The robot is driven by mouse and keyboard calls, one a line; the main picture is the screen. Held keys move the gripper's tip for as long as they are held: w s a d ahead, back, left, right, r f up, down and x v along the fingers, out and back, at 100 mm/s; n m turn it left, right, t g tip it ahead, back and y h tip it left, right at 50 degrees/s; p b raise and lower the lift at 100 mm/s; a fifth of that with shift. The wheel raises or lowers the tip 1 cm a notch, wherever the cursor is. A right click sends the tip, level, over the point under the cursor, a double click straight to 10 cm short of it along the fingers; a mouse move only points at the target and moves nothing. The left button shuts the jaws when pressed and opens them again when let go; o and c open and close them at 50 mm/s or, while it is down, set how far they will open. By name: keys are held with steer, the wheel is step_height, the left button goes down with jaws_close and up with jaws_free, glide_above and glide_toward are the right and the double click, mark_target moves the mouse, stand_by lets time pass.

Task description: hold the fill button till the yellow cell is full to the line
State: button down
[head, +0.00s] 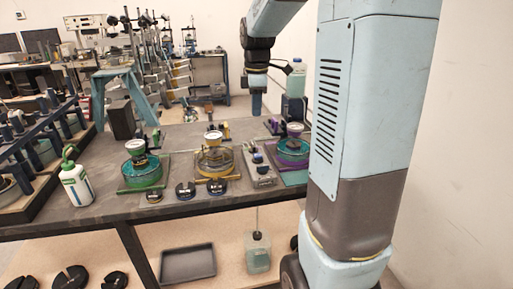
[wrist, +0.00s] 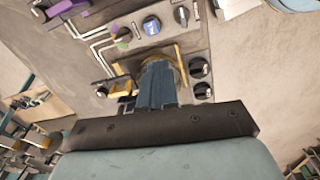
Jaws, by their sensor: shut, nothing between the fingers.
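My gripper (head: 257,110) is shut and empty, raised above the bench. In the wrist view my gripper (wrist: 158,68) hides most of the yellow-edged cell.
A green cell (head: 142,174) stands left and a purple cell (head: 293,151) right. A white bottle (head: 76,184) stands at the left. A grey tray (head: 188,264) is on the shelf below.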

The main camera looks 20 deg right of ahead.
mark_target(258, 154)
steer(key=shift+w+d+f+n+g, duration=0.15)
steer(key=shift+w+d+f+n, duration=0.3)
steer(key=shift+w, duration=0.15)
steer(key=shift+w+d+f+n+g, duration=0.15)
steer(key=shift+w+d+f+n, duration=0.25)
steer(key=shift+w, duration=0.2)
steer(key=shift+f, duration=0.1)
step_height(258, 154, down, 14)
steer(key=shift+r, duration=0.25)
steer(key=shift+f, duration=0.15)
